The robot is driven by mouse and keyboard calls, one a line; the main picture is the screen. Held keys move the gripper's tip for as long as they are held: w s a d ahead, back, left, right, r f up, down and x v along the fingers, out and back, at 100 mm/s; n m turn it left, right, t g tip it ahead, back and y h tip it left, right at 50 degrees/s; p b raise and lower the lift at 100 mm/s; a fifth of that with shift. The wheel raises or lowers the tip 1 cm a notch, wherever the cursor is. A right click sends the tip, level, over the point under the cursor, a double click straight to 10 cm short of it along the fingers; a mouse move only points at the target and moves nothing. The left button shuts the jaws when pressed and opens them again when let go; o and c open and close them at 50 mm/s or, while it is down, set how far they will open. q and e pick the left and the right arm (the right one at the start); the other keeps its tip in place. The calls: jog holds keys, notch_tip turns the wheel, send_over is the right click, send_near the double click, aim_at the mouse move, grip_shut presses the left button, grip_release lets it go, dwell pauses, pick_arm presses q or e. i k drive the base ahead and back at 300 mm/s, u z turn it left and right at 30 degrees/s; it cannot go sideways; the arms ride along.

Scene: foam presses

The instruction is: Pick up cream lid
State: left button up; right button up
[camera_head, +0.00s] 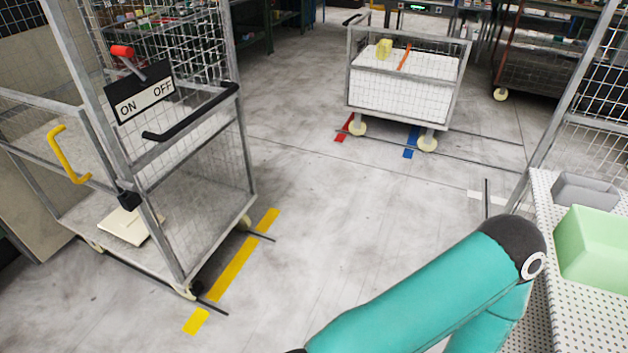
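A flat cream piece that looks like the cream lid (124,226) lies low on the floor panel of the tall wire cage cart (160,281) at the left. A cart post and a small black fitting stand in front of part of it. One of my teal arms shows at the lower right, far from the lid. Neither gripper is in view, so I cannot tell what they hold.
The cage cart has a yellow handle (69,155), a black handle (190,111) and an ON/OFF plate (143,91) with a red-knobbed lever. A smaller cart (405,95) stands at the back. A perforated table with a green bin (592,245) is at right. Middle floor is clear.

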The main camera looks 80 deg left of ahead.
aim_at(130, 226)
jog(key=z, duration=0.15)
jog(key=i, duration=0.25)
jog(key=u, duration=3)
jog(key=i, duration=0.2)
jog(key=z, duration=4.45)
jog(key=k, duration=0.65)
jog(key=u, duration=5.75)
